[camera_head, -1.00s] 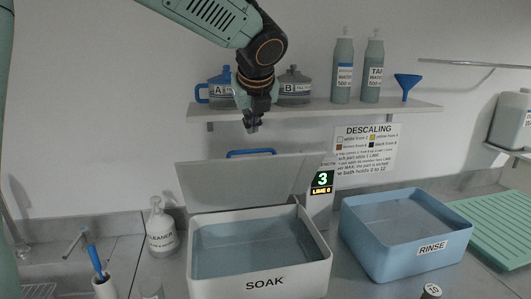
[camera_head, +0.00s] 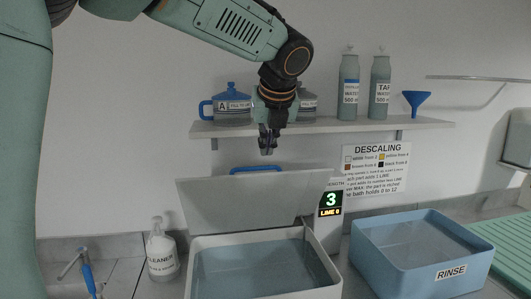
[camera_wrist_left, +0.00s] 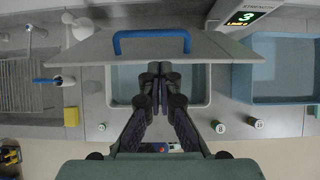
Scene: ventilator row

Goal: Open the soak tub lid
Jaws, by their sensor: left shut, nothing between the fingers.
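The soak tub (camera_head: 265,266) is a white-rimmed box with bluish liquid in it, at the bottom middle of the head view. Its grey lid (camera_head: 250,205) stands tilted up at the tub's back edge, with a blue handle (camera_head: 255,170) along its top. The lid also shows in the left wrist view (camera_wrist_left: 190,50), with the blue handle (camera_wrist_left: 152,40) across its upper part. My left gripper (camera_head: 268,152) is shut and empty, pointing down above the lid and apart from it. Its fingers also show in the left wrist view (camera_wrist_left: 160,72). My right gripper is not in view.
The blue rinse tub (camera_head: 420,255) stands to the right. A display (camera_head: 331,203) reading 3 is beside the lid. A spray bottle (camera_head: 162,248) stands on the left. A wall shelf (camera_head: 330,127) with jugs, bottles and a blue funnel (camera_head: 417,102) runs behind my left gripper.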

